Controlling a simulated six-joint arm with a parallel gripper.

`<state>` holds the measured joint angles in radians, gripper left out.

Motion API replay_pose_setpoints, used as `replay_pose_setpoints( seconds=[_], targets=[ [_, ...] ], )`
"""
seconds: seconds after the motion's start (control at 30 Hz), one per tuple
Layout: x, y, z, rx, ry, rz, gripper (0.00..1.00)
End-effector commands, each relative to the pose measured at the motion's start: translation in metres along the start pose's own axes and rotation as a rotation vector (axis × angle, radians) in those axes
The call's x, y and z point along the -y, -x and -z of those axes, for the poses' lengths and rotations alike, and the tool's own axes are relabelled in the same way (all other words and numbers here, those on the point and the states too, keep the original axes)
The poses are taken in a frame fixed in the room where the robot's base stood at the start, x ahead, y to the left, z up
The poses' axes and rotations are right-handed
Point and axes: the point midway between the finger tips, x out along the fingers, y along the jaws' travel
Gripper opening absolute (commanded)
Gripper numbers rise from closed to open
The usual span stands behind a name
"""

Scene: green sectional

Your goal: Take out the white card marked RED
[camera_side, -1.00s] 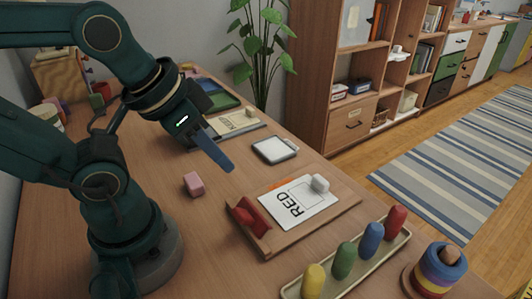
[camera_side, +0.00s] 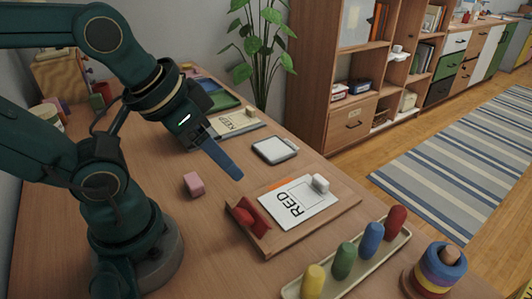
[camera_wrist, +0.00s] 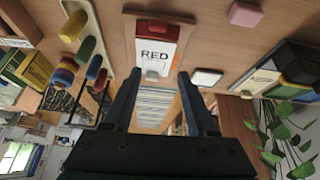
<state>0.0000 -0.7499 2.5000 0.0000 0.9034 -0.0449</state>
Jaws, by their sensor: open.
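The white card (camera_side: 299,207) marked RED lies on a wooden tray (camera_side: 340,207). A white block (camera_side: 320,184) sits on the card's far right corner. A red piece (camera_side: 249,216) stands at the tray's near left end. The card (camera_wrist: 155,53) also shows in the wrist view, beyond and between my fingers. My gripper (camera_side: 236,176) is open and empty, above the table to the upper left of the card and apart from it. In the wrist view my gripper (camera_wrist: 155,76) shows two blue fingers spread wide.
A pink block (camera_side: 194,184) lies left of the tray. A white-topped square pad (camera_side: 275,149) lies behind it. A long tray (camera_side: 300,288) with several coloured pegs and a ring stacker (camera_side: 437,270) stand in front. Bare table surrounds the pink block.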

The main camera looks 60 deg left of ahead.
Motion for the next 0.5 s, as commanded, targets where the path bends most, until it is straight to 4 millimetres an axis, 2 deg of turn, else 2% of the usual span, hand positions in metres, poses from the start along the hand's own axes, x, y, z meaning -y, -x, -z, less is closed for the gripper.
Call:
replay_pose_setpoints(
  seconds=[0.07, 0.17, 0.33, 0.5],
  targets=[
    [0.0, 0.001, -0.001, 0.006, 0.072, 0.001, 0.57],
    [-0.001, 0.011, 0.012, -0.019, 0.207, -0.003, 0.57],
    [-0.002, 0.023, 0.044, -0.011, 0.477, -0.004, 0.57],
    [-0.004, 0.023, 0.081, 0.03, 0.74, 0.012, 0.57]
  ],
)
